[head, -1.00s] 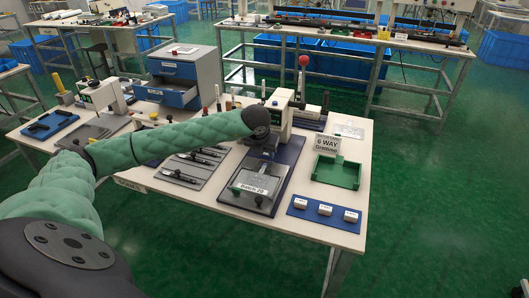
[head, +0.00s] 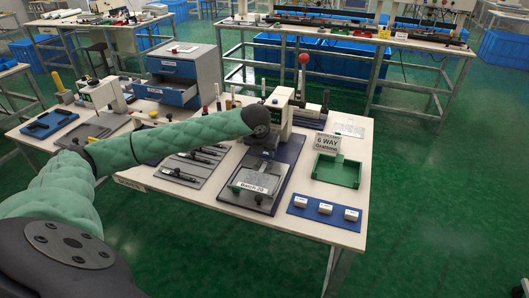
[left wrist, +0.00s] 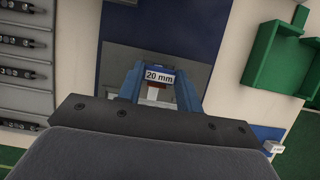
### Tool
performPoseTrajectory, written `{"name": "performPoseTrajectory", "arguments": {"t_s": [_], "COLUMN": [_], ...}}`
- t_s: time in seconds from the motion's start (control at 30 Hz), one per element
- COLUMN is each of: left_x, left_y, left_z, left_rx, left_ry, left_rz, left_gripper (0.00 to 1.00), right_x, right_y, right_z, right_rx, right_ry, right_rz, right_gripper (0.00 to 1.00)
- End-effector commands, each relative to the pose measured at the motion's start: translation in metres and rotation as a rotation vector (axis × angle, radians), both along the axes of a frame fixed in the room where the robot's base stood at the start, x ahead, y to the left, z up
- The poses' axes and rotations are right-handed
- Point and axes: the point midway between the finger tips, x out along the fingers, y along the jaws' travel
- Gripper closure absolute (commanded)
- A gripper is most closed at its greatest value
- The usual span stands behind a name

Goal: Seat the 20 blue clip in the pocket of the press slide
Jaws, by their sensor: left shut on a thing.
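My left gripper (head: 264,150) hangs over the press base, in front of the press (head: 281,108). In the left wrist view, the left gripper (left wrist: 160,82) is shut on the clip, which carries a white "20 mm" label (left wrist: 159,76). A small red-brown patch and a pale part show just below the label. Grey metal of the press slide (left wrist: 115,60) lies beneath the fingers. The slide's pocket is hidden by the gripper and clip, so I cannot tell whether the clip touches it. My right gripper is not in view.
A plate labelled "Batch 20" (head: 262,188) lies at the front of the blue press base (head: 290,160). A green tray (head: 337,171) and a blue mat (head: 306,212) with small white blocks are to the right. A grey tool tray (head: 190,177) is to the left.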

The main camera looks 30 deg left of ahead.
Motion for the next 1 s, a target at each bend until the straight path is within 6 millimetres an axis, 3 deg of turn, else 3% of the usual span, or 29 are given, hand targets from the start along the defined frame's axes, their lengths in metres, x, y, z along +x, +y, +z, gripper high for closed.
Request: {"name": "performPoseTrajectory", "arguments": {"t_s": [1.0], "left_x": [0.0001], "left_y": [-0.0001], "left_z": [-0.0010], "left_rx": [0.000], "left_ry": [-0.001], "left_rz": [0.000], "left_gripper": [0.86], "right_x": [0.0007], "right_y": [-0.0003], "right_z": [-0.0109], "right_rx": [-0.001], "right_ry": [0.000], "right_rz": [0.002], "right_gripper": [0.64]}}
